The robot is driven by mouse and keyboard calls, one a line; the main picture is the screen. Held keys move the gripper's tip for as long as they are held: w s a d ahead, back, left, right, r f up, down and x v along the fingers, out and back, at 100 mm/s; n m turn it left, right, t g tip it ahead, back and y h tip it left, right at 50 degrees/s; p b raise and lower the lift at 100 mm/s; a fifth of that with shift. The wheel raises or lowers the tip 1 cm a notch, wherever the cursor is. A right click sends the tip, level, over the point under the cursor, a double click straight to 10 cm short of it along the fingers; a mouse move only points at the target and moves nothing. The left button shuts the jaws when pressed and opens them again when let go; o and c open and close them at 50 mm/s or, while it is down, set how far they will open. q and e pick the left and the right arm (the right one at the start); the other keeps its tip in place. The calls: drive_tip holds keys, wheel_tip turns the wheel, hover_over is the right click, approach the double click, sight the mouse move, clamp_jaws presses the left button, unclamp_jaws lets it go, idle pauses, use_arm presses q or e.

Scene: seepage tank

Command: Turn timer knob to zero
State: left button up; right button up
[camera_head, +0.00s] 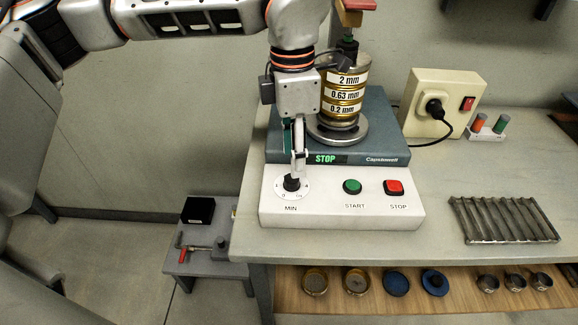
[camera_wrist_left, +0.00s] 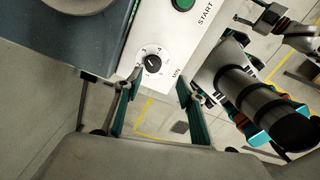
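The black timer knob (camera_head: 291,184) sits on a round white dial marked MIN, at the left of the white control panel. It also shows in the left wrist view (camera_wrist_left: 153,63), where a light pointer line is visible on it, but the number it points at is too small to read surely. My left gripper (camera_head: 298,168) points down just above and behind the knob in the head view. In the left wrist view its two fingers (camera_wrist_left: 160,84) are apart, with nothing between them, and the knob shows beyond the tips. My right gripper is not seen in the head view.
Right of the dial are a green START button (camera_head: 352,187) and a red STOP button (camera_head: 394,187). A sieve stack (camera_head: 344,90) stands on the shaker (camera_head: 385,128) close to my left wrist. A lit STOP display (camera_head: 325,158) is behind the panel. A metal rack (camera_head: 503,220) lies right.

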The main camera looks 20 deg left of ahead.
sight(290, 178)
use_arm(q)
drive_tip(key=shift+w+a+r, duration=0.2)
drive_tip(key=shift+w+a, duration=0.1)
drive_tip(key=shift+a, duration=0.2)
drive_tip(key=shift+a+f, duration=0.1)
drive_tip(key=shift+f, duration=0.1)
wheel_tip(290, 178, down, 7)
drive_tip(key=shift+f, duration=0.15)
drive_tip(key=c, duration=1.1)
